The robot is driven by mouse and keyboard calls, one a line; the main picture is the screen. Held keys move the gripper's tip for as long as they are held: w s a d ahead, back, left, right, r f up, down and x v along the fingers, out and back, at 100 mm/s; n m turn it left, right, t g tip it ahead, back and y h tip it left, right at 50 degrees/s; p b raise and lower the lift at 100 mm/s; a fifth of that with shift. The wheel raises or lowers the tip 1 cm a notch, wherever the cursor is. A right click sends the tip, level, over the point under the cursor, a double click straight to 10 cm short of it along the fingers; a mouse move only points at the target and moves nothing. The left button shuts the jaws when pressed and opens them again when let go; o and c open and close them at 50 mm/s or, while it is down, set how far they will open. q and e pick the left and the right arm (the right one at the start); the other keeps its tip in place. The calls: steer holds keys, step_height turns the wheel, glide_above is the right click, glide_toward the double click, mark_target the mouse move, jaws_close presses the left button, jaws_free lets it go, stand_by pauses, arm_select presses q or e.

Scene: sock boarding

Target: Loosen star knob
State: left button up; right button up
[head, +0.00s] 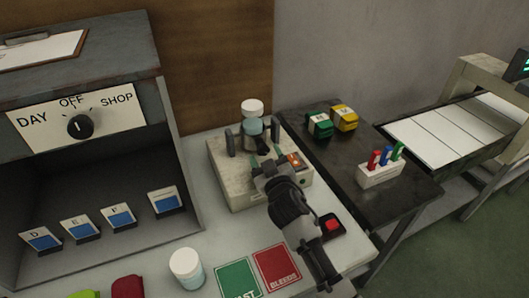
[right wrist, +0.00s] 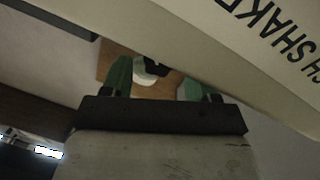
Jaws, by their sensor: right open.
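A bench shaker (head: 228,182), a pale box with upright posts, stands on the light bench. A bottle with a white cap (head: 252,106) is held upright in it between the posts. A dark part below the bottle, at the front (head: 263,144), may be the star knob; my gripper partly covers that area. My right gripper (head: 266,160) is open over the front of the shaker, just short of the dark part. In the right wrist view, its green fingertips (right wrist: 155,80) are apart, with a black shape and a white round shape beyond them. My left gripper is not in view.
A grey cabinet with a DAY/OFF/SHOP dial (head: 80,126) stands at left. A white jar (head: 186,268), green and red cards (head: 277,268) and a red button (head: 333,225) lie in front. A dark side table (head: 350,155) holds small blocks and a marker holder (head: 380,175).

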steer(key=v, duration=0.5)
steer(key=shift+s, duration=0.3)
